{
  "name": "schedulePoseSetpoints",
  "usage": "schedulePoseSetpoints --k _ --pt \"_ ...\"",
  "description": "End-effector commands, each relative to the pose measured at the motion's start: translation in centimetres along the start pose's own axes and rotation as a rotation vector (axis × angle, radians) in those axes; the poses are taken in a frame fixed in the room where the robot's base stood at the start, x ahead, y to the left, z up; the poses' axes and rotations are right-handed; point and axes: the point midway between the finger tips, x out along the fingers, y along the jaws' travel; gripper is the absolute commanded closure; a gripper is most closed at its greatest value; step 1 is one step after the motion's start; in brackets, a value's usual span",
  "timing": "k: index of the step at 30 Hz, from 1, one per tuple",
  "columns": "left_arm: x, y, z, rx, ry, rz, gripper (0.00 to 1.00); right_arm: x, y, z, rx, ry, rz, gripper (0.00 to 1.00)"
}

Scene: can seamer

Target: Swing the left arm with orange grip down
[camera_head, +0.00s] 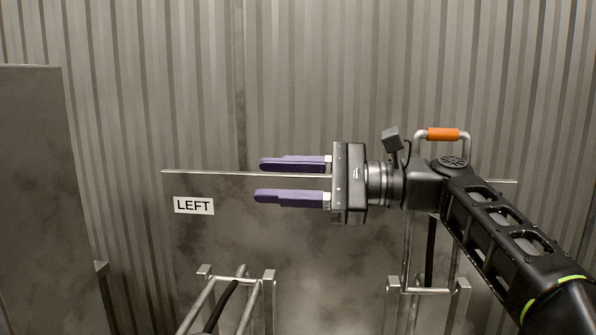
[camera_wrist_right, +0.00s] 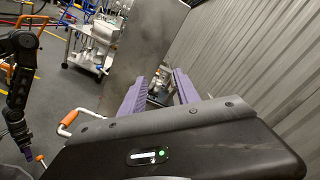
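In the head view, an orange grip (camera_head: 443,134) tops a metal bar that stands upright, partly hidden behind my right arm. A second tube frame (camera_head: 225,295) runs down and out of the picture at lower left; its end is not shown. My right gripper (camera_head: 260,180) points left before the panel, its purple fingers apart with nothing between them. In the right wrist view, an orange grip (camera_wrist_right: 68,118) on a pale bar shows left of the gripper; I cannot tell which frame it belongs to. A dark arm, seemingly my left, ends in a small, unclear gripper (camera_wrist_right: 28,152).
A grey metal panel (camera_head: 300,270) with a white LEFT label (camera_head: 194,206) stands behind the frames. Another grey panel (camera_head: 40,190) is at far left. A corrugated wall (camera_head: 300,80) closes off the back. The wrist view shows a cart (camera_wrist_right: 92,50) and open floor.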

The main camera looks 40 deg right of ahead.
Motion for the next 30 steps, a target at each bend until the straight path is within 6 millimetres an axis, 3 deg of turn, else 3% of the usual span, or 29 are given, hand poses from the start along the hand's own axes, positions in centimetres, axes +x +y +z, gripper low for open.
schedulePoseSetpoints --k 12,30 --pt "-2.1 0.8 0.0 0.0 0.0 0.0 0.29 -2.8 -0.1 0.2 -0.001 -0.002 0.001 0.62" --pt "-2.2 0.8 0.0 0.0 0.0 0.0 0.29 -3.0 0.0 0.0 0.0 0.0 0.0 0.62"
